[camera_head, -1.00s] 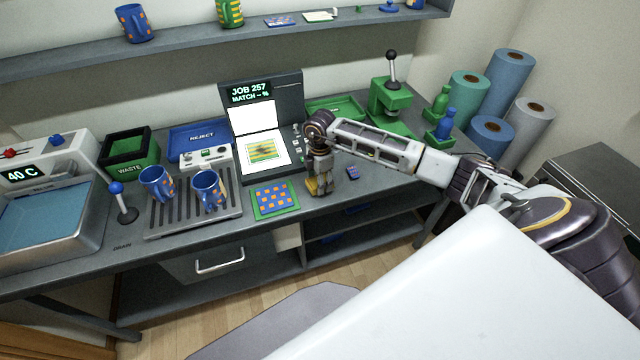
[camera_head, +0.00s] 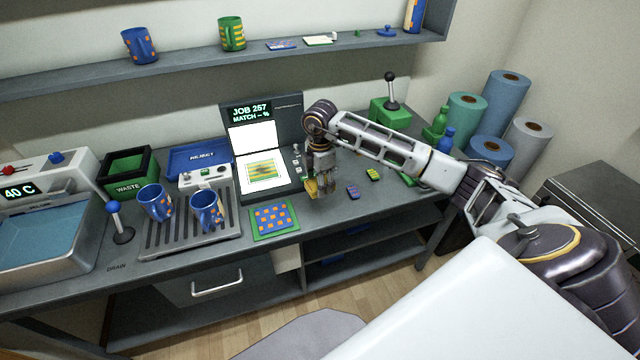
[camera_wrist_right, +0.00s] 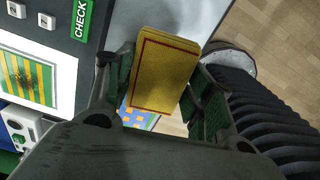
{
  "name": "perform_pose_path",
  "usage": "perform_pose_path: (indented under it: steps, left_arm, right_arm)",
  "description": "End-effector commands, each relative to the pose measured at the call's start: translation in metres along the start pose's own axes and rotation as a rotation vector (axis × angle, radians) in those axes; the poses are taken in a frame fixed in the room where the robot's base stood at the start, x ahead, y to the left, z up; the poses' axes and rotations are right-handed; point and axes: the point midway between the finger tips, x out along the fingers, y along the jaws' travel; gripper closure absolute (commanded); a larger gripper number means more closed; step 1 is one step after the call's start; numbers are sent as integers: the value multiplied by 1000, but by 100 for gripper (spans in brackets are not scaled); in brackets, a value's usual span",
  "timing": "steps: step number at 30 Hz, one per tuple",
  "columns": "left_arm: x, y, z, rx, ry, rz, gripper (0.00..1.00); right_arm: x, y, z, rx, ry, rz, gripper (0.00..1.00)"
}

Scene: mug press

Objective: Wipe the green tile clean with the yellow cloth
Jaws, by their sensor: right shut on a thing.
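The yellow cloth (camera_wrist_right: 165,68), a folded pad with a red border line, is held between the fingers of my right gripper (camera_wrist_right: 160,90). In the head view my right gripper (camera_head: 321,192) holds the cloth (camera_head: 311,187) above the bench, right of the check station. A green-and-yellow striped tile (camera_head: 265,172) lies on the station's white panel, with a faint darker mark; it also shows in the wrist view (camera_wrist_right: 27,77). A green-edged tile with blue and orange squares (camera_head: 275,219) lies at the bench front, left of the gripper. My left gripper is not in view.
Two blue mugs (camera_head: 206,210) stand on the drain grate (camera_head: 180,240). Small blue (camera_head: 353,192) and green (camera_head: 373,174) pieces lie right of my gripper. A green press (camera_head: 391,112) and bottles stand farther right. The check station (camera_head: 284,122) rises behind.

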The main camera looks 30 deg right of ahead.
Motion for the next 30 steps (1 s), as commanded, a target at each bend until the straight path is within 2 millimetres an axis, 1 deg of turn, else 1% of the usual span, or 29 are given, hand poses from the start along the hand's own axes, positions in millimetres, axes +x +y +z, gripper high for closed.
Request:
perform_pose_path:
  steps: [5, 6, 9, 10, 20, 26, 30]
  left_arm:
    - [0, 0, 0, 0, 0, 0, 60]
    - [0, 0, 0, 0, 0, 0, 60]
    - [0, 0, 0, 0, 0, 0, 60]
    - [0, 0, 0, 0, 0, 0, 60]
    - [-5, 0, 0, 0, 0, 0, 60]
    - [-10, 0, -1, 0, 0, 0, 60]
    - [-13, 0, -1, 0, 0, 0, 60]
  right_arm:
    - [0, 0, 0, 0, 0, 0, 67]
    - [0, 0, 0, 0, 0, 0, 52]
    - [0, 0, 0, 0, 0, 0, 65]
    - [0, 0, 0, 0, 0, 0, 66]
    - [-1, -2, 4, 4, 0, 0, 66]
    - [-5, -4, 17, 19, -1, 1, 66]
    - [-8, -5, 28, 36, -1, -1, 66]
